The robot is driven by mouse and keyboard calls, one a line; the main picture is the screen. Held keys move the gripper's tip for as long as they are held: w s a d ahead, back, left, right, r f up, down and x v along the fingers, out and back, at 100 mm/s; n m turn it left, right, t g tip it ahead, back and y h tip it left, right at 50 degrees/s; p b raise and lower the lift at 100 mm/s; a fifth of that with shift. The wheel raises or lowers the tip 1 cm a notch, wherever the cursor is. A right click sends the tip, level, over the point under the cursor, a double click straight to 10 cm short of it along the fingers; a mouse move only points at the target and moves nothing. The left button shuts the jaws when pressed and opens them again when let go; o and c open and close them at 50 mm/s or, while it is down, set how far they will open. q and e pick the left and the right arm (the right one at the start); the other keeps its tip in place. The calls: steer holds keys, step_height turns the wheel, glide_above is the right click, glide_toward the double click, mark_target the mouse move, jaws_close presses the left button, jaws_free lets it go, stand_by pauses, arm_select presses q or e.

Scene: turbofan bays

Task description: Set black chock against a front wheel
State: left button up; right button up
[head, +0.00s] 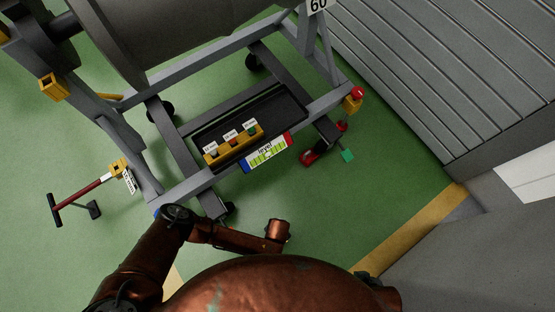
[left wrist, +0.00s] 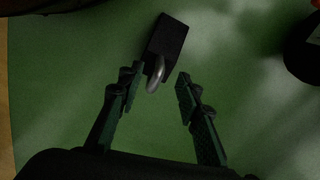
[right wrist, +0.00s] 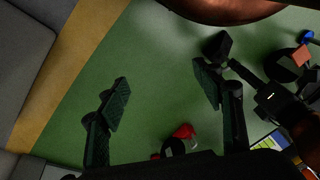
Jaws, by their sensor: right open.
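The black chock (left wrist: 167,38), a dark block with a grey ring handle, lies on the green floor in the left wrist view. My left gripper (left wrist: 160,76) is open, with the ring between its fingertips and not clamped. A dark block, seemingly the same chock (right wrist: 217,45), shows in the right wrist view near a finger. My right gripper (right wrist: 163,88) is open and empty above the floor. A dark front wheel (right wrist: 284,66) stands near the chock; it also shows in the left wrist view (left wrist: 302,52). In the head view the chock and both fingertip pairs cannot be clearly made out.
The grey cart frame (head: 190,187) carries a black tray and a yellow block. Red parts (head: 310,157) sit by its other front corner. A red-handled tow bar (head: 82,190) is at left. A grey slatted wall (head: 440,80) stands at right. Green floor between is clear.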

arm_select(q)
steer(key=shift+r, duration=0.1)
step_height(320, 180, down, 6)
steer(key=b, duration=0.4)
steer(key=shift+s+f, duration=0.1)
steer(key=shift+f, duration=0.15)
steer(key=shift+f+b, duration=0.55)
steer(key=shift+f, duration=0.15)
arm_select(e)
steer(key=w+a+f+t+y, duration=0.1)
steer(key=w+a+f+t, duration=0.3)
steer(key=w+f, duration=0.2)
steer(key=shift+f, duration=0.95)
arm_select(q)
steer(key=shift+c, duration=0.4)
steer(key=shift+d, duration=0.1)
jaws_close()
